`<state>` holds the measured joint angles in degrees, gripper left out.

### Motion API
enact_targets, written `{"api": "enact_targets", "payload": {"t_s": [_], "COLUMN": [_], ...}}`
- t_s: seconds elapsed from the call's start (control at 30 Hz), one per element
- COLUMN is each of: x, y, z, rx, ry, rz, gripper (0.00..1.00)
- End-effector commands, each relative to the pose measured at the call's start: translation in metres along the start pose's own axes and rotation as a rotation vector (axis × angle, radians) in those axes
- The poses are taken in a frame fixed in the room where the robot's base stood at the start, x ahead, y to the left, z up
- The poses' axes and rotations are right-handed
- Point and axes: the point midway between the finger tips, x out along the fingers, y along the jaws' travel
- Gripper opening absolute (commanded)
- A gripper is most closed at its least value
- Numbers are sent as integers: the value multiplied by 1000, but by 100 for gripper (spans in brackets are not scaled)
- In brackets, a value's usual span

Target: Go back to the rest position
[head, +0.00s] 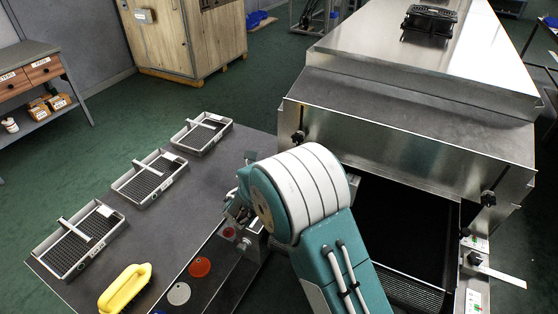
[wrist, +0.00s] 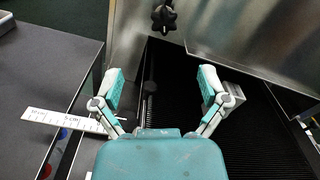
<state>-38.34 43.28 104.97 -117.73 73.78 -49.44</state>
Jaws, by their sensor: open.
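My gripper (wrist: 160,92) shows in the wrist view with its two teal-padded fingers spread wide and nothing between them. It hangs over the gap between the dark table (wrist: 50,60) and the dryer's black belt (wrist: 250,120). In the head view my gripper is mostly hidden behind my white and teal arm; only a little of it shows at the right edge of the table (head: 100,210). The tunnel dryer (head: 420,110) is a long steel housing at the right, with its open mouth just beyond my arm.
Three grey trays with dark mesh (head: 75,245) stand in a row on the table. A yellow handled object (head: 125,288), a red disc (head: 200,267) and a grey disc (head: 178,293) lie near its front. A black knob (wrist: 164,18) sticks out from the dryer close ahead of my gripper.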

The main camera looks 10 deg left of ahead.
Motion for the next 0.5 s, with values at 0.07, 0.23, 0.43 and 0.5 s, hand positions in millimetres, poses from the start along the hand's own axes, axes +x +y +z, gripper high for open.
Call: {"api": "enact_targets", "payload": {"t_s": [0.07, 0.23, 0.43, 0.5], "x": [0, 1, 14, 16], "y": [0, -2, -68, -107], "z": [0, 1, 13, 16], "rx": [0, 5, 179, 292], "ry": [0, 3, 114, 181], "rz": [0, -4, -144, -228], "gripper": [94, 94, 94, 94]}}
